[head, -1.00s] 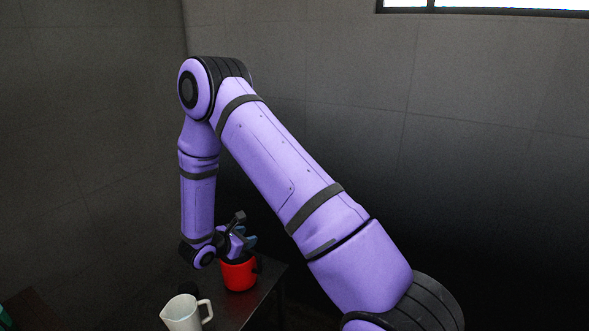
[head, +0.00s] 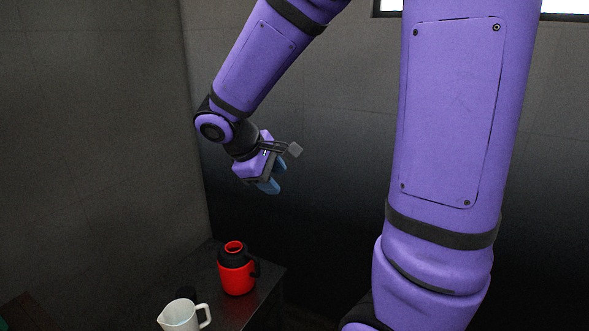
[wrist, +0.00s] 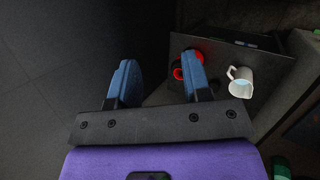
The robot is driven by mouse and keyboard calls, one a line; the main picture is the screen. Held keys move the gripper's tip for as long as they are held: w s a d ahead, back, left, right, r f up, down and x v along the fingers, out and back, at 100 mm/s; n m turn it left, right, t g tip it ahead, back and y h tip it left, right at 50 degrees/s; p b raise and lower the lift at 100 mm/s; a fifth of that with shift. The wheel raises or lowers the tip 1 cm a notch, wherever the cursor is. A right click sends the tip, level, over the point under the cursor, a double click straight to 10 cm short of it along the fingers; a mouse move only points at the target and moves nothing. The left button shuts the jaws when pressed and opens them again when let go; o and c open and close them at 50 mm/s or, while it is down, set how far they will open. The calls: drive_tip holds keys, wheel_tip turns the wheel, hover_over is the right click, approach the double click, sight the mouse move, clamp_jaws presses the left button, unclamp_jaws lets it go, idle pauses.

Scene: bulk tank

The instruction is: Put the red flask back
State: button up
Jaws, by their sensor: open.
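The red flask (head: 238,278) stands upright on the dark table, with a black collar, a red top and a black handle on its right side. My gripper (head: 272,186) is above it and a little to the right in the head view, open and empty, clear of the flask. In the wrist view the blue fingers of my gripper (wrist: 162,84) are spread apart. The flask (wrist: 178,70) shows there behind the right finger, which hides part of it.
A white jug (head: 181,317) stands on the table in front of the flask; it also shows in the wrist view (wrist: 242,84). A small dark round thing sits behind the jug. The table (head: 262,284) has bare room right of the flask. A wall stands behind.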

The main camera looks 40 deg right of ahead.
drive_tip(key=s+a+r+m+t+y, duration=0.2)
drive_tip(key=s+a+r+t+y, duration=0.1)
drive_tip(key=s, duration=0.4)
drive_tip(key=s+a+r+m+t+y, duration=0.3)
drive_tip(key=s+a+r+y, duration=0.1)
drive_tip(key=s, duration=0.3)
drive_tip(key=shift+v, duration=0.95)
